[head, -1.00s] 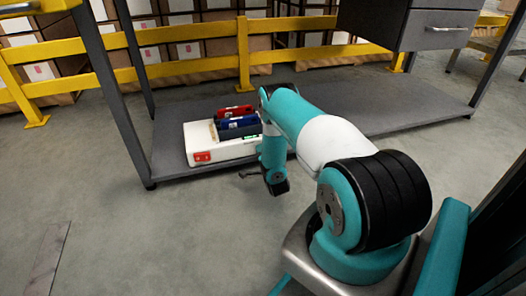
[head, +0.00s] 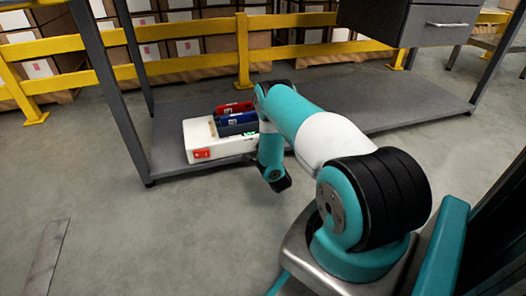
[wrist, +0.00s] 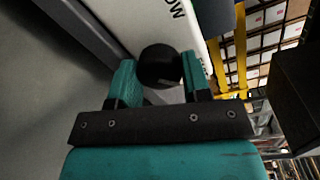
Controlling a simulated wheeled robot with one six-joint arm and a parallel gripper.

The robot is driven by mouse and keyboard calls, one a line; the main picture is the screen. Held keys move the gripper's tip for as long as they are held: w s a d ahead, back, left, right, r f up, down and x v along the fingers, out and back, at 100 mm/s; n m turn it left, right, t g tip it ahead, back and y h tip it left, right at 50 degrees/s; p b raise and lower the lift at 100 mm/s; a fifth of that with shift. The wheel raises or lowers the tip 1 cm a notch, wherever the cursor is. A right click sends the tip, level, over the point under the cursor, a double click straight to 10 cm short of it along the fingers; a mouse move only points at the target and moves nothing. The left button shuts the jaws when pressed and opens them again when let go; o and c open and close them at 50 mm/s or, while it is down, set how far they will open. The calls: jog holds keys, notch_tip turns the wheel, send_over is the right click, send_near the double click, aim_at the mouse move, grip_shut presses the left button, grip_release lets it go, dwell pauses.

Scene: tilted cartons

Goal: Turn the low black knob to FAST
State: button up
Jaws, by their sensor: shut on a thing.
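A white device (head: 222,147) sits on the low grey shelf in the head view, with a red switch on its front left. The black knob (wrist: 160,66) shows in the wrist view on the white face of the device, as a dark round shape. My gripper (wrist: 158,72) has its two teal fingers on either side of the knob and is shut on it. White-panel lettering ending in "OW" shows above the knob, and part of another label is cut off to its right. In the head view my arm hides the knob and the fingertips.
Red (head: 234,107) and blue (head: 236,118) blocks stand in the top of the device. The grey shelf (head: 390,112) is bare to the right. A table leg (head: 112,95) stands at the left. A yellow rail (head: 190,66) runs behind.

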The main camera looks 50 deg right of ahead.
dwell(0.4)
jog(key=o, duration=0.9)
jog(key=shift+s+a, duration=0.1)
jog(key=p+v, duration=1.4)
jog(key=v, duration=0.3)
jog(key=shift+s, duration=0.15)
